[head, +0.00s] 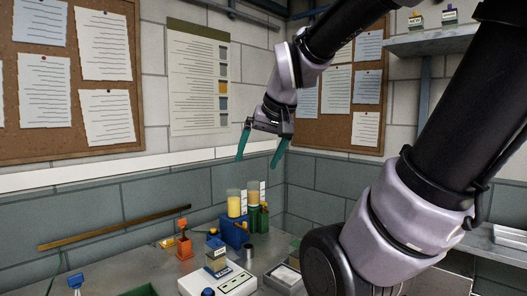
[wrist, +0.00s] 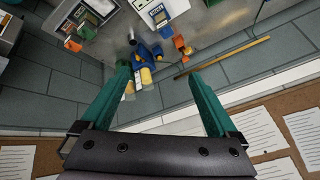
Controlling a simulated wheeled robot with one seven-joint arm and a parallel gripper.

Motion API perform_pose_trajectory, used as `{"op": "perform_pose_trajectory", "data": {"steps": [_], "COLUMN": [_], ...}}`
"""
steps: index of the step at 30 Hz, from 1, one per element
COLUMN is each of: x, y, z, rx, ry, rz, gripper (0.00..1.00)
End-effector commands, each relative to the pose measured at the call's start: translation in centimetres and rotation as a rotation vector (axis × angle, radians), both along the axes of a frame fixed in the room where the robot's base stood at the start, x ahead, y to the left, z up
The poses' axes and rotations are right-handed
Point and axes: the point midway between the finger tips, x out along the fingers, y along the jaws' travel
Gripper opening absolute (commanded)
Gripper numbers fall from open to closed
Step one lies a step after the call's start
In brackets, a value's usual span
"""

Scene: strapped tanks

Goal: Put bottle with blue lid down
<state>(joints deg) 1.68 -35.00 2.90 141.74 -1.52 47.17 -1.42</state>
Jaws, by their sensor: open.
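A small square bottle with a blue lid (head: 216,262) stands upright on a white device with a panel (head: 238,284) on the bench. In the wrist view the bottle (wrist: 159,14) shows near the top edge, its blue lid towards me. My gripper (head: 257,163) is open and empty, high above the back of the bench, well apart from the bottle. In the wrist view its two green fingers (wrist: 158,74) are spread wide with nothing held between them.
Yellow-filled tanks stand in a blue holder (head: 235,232) and a green holder behind the bottle. An orange fixture (head: 183,247) stands left of them. A grey tray (head: 286,276) lies to the right. Pinboards (head: 75,80) hang on the wall; a shelf (head: 432,42) is upper right.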

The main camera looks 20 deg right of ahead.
Motion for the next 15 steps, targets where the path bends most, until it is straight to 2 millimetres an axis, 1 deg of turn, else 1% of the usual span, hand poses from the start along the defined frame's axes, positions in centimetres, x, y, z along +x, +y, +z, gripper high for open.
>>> {"op": "perform_pose_trajectory", "data": {"steps": [1, 3, 6, 9, 15], "x": [-1.2, -2.4, -3.4, -3.8, -3.8], "y": [0.1, 0.2, 0.2, 0.3, 0.3], "z": [0.7, 1.3, 1.7, 1.8, 1.8], "rx": [0.031, 0.066, 0.099, 0.113, 0.114], "ry": [-0.015, -0.023, -0.028, -0.029, -0.028], "rz": [-0.014, -0.03, -0.046, -0.05, -0.051], "gripper": [0.95, 0.95, 0.95, 0.95, 0.95]}}
